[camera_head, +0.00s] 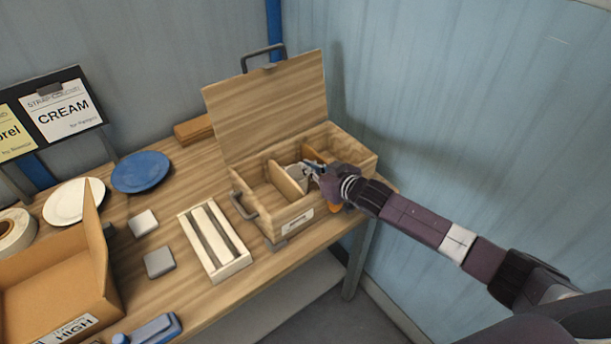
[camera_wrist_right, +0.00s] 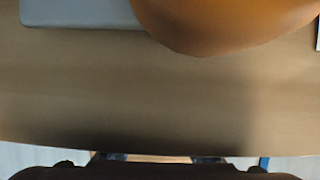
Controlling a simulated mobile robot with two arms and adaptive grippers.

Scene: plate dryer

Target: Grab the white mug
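A whitish rounded thing (camera_head: 294,171), which may be the white mug, sits in the middle compartment of the open wooden box (camera_head: 272,222). It is small and partly covered, so I cannot make out a handle. My right gripper (camera_head: 309,170) reaches into the box from the right, with its fingertips at or against this thing. I cannot tell whether the fingers are closed on it. The right wrist view shows no clear mug and no clear fingertips. My left gripper is not in view.
The box's lid (camera_head: 268,105) stands open behind, and dividers split its inside. A slatted wooden rack (camera_head: 232,268), a blue plate (camera_head: 141,172), a white plate (camera_head: 62,205) and a cardboard box (camera_head: 50,285) are to the left. A blue wall is on the right.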

